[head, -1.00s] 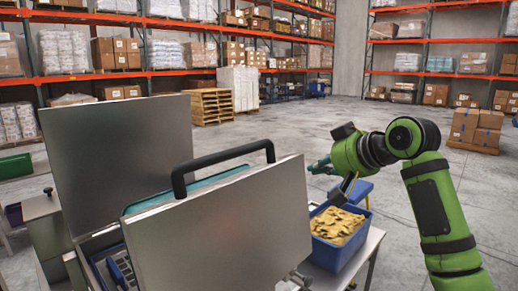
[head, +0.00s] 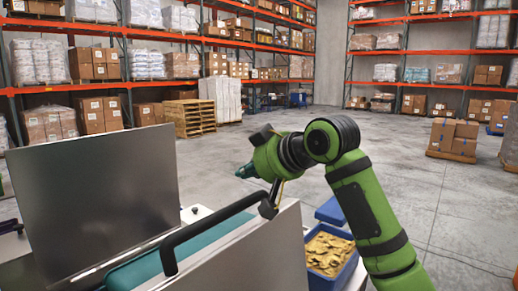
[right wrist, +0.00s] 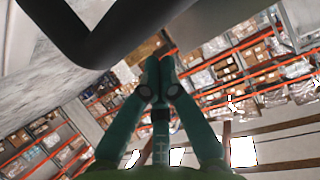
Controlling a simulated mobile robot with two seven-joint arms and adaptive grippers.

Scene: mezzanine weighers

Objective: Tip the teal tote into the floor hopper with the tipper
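The tipper has two steel plates (head: 95,198), with a black bar handle (head: 205,232) along the top of the nearer one. The teal tote (head: 190,255) sits between the plates; only part of its upper side shows. My right gripper (head: 243,171) is above and beyond the handle's far end, apart from it in the head view. In the right wrist view its teal fingers (right wrist: 159,62) are together with nothing between them, and the dark handle (right wrist: 95,35) crosses the top. My left gripper is out of view. I cannot make out the floor hopper.
A blue bin of yellowish pieces (head: 329,252) stands right of the tipper, near my right forearm. A blue item (head: 333,211) is behind it. Pallet racks (head: 150,60) line the back; boxes on a pallet (head: 453,139) stand at right. The concrete floor between is open.

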